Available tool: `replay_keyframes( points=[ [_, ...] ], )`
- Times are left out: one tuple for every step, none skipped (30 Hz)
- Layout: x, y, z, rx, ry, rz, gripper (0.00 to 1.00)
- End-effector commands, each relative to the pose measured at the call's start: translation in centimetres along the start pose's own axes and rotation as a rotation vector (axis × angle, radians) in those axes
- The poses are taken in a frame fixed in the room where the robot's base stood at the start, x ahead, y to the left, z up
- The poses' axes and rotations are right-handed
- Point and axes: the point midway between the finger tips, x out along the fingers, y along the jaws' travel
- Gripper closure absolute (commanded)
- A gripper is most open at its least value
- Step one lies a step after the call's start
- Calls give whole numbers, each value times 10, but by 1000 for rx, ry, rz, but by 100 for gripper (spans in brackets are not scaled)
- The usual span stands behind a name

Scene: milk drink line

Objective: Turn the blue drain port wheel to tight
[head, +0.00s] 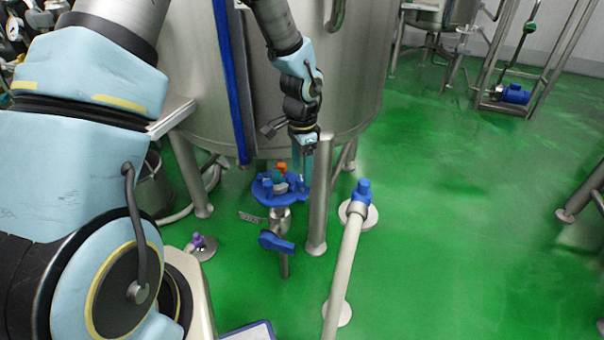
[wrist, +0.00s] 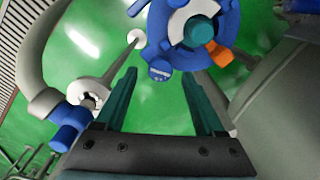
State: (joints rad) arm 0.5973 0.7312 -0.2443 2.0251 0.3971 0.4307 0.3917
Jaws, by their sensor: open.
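The blue drain port wheel (head: 291,197) sits flat below the tank, with a teal hub (head: 279,175) and an orange marker (head: 281,167). In the wrist view the wheel (wrist: 184,57) fills the top, with a blue knob (wrist: 159,71) on its near rim. My gripper (head: 302,176) points down at the wheel's right side, over or beside its rim. In the wrist view my gripper (wrist: 159,76) is open and empty, its teal fingers apart. The knob appears between the fingertips there. I cannot tell whether a finger touches the wheel.
A steel tank (head: 350,70) stands behind, with a leg (head: 317,215) close right of the wheel. A blue lever valve (head: 277,241) hangs below the wheel. A pale pipe (head: 344,265) with a blue cap (head: 362,187) stands to the right. The green floor (head: 450,220) further right is clear.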

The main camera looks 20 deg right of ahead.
Motion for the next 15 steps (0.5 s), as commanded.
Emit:
replay_keyframes(
  points=[
    [6,1,0,1,-1,1,29],
    [10,0,0,1,-1,1,29],
    [13,0,0,0,-1,1,29],
    [15,0,0,0,0,0,29],
    [16,0,0,-1,0,0,29],
    [18,0,0,-1,0,-1,29],
    [18,0,0,-1,0,-1,29],
    [19,0,0,-1,0,-1,29],
    [19,0,0,-1,0,-1,29],
    [20,0,0,-1,0,-1,29],
    [20,0,0,-1,0,-1,29],
    [19,0,0,-1,0,-1,29],
    [19,0,0,-1,0,-1,29],
    [19,0,0,-1,0,-1,29],
    [19,0,0,-1,0,-1,29]
  ],
)
